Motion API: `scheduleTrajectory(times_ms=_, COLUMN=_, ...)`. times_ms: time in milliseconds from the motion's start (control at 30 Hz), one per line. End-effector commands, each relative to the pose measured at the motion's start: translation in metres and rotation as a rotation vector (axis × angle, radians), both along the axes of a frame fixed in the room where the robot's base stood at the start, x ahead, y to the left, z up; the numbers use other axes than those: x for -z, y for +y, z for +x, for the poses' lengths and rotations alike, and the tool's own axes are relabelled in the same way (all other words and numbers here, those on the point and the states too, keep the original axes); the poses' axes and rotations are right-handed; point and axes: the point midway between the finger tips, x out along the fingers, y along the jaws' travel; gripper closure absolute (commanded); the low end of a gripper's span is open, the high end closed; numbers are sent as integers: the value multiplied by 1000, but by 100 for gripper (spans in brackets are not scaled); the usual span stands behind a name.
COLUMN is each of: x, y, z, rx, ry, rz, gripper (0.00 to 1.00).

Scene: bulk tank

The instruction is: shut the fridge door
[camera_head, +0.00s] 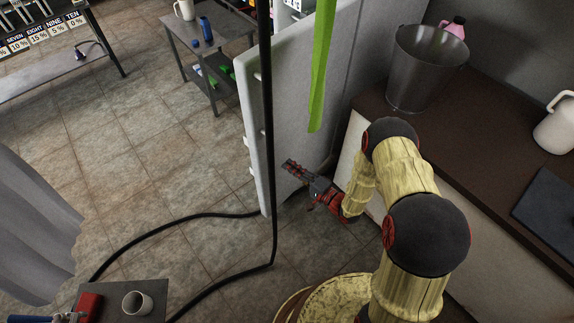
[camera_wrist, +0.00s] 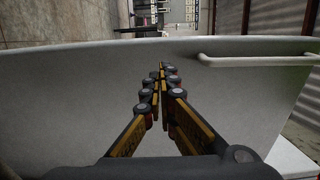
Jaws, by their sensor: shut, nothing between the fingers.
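The fridge door (camera_head: 251,120) stands open as a tall pale panel, its near edge toward the camera in the head view. It also fills much of the wrist view (camera_wrist: 80,100), with a white bar (camera_wrist: 255,62) along it at the upper right. My gripper (camera_head: 289,164) is to the right of the door, low down, with its fingers pointing toward the panel. In the wrist view my gripper (camera_wrist: 161,70) is shut and empty, its fingertips in front of the panel. I cannot tell whether they touch it. The fridge's inside is hidden.
A black pole (camera_head: 267,120) and a green strip (camera_head: 320,65) hang across the head view. A dark hose (camera_head: 180,220) lies on the tiled floor. A brown counter (camera_head: 480,150) with a metal bucket (camera_head: 420,75) is at right. Open floor (camera_head: 140,150) lies left of the door.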

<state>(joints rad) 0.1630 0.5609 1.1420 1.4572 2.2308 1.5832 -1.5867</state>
Motion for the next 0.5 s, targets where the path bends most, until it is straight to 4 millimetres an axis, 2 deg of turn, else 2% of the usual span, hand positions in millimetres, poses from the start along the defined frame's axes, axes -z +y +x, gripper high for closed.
scheduleTrajectory(times_ms=200, x=2, y=32, z=32, rx=-6, ry=-2, rz=-1, gripper=100)
scheduleTrajectory(times_ms=500, x=2, y=67, z=70, rx=-5, ry=-1, rz=1, gripper=100)
